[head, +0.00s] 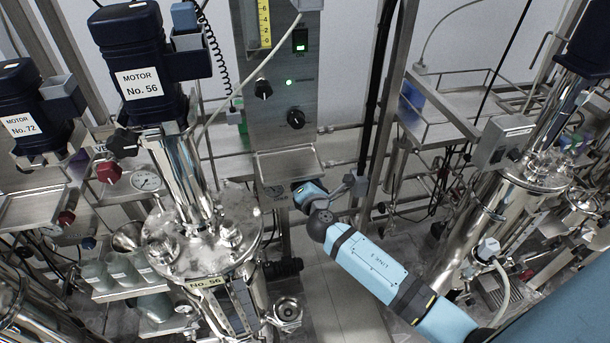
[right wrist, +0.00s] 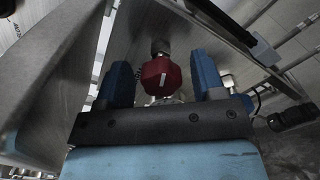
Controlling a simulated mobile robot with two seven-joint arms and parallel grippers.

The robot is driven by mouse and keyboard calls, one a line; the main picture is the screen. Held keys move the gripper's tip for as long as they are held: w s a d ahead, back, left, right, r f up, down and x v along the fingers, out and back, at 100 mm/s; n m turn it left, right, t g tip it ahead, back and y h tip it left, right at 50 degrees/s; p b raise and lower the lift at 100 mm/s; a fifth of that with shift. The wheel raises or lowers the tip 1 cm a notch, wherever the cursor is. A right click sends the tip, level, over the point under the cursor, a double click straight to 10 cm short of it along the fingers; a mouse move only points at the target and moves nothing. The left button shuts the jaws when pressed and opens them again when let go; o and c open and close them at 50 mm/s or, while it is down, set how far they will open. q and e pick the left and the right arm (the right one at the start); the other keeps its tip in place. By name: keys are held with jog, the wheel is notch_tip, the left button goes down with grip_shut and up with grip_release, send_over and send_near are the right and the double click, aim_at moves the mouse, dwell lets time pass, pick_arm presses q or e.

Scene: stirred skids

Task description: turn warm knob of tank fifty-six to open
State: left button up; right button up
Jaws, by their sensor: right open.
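Tank fifty-six is the steel vessel (head: 205,235) at left of centre in the head view, with a "No. 56" label and a dark blue motor (head: 135,70) marked No. 56 above it. My right arm reaches in from the right, and its gripper (head: 308,192) is just right of the tank's lid. In the right wrist view a dark red faceted knob (right wrist: 160,85) with a white mark sits between the blue fingers of my open right gripper (right wrist: 161,70), with gaps at both sides. I cannot make out this knob in the head view. My left gripper is not in view.
A steel control panel (head: 275,130) with black dials stands behind the gripper. Another red knob (head: 108,172) and a gauge (head: 146,181) are left of the tank. Jars (head: 120,270) stand at lower left. Another steel vessel (head: 495,215) stands at right. Pale floor (head: 340,300) shows between the vessels.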

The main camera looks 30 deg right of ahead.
jog(key=b+v, duration=0.1)
jog(key=v, duration=1.2)
jog(key=shift+s, duration=0.1)
jog(key=s+a+f+m+g+y+p, duration=0.2)
jog(key=s+a+m+g+y+p, duration=0.1)
jog(key=s+m, duration=0.5)
jog(key=s+a+f+m+g+y+p, duration=0.2)
jog(key=s+m+p, duration=0.5)
jog(key=m, duration=0.5)
jog(key=s+a+g+y, duration=0.1)
jog(key=s+a+y, duration=0.1)
jog(key=a, duration=0.1)
jog(key=shift+f+y+p, duration=0.2)
jog(key=shift+y+p, duration=0.1)
jog(key=shift+p, duration=0.05)
jog(key=shift+s, duration=0.15)
jog(key=shift+o, duration=0.2)
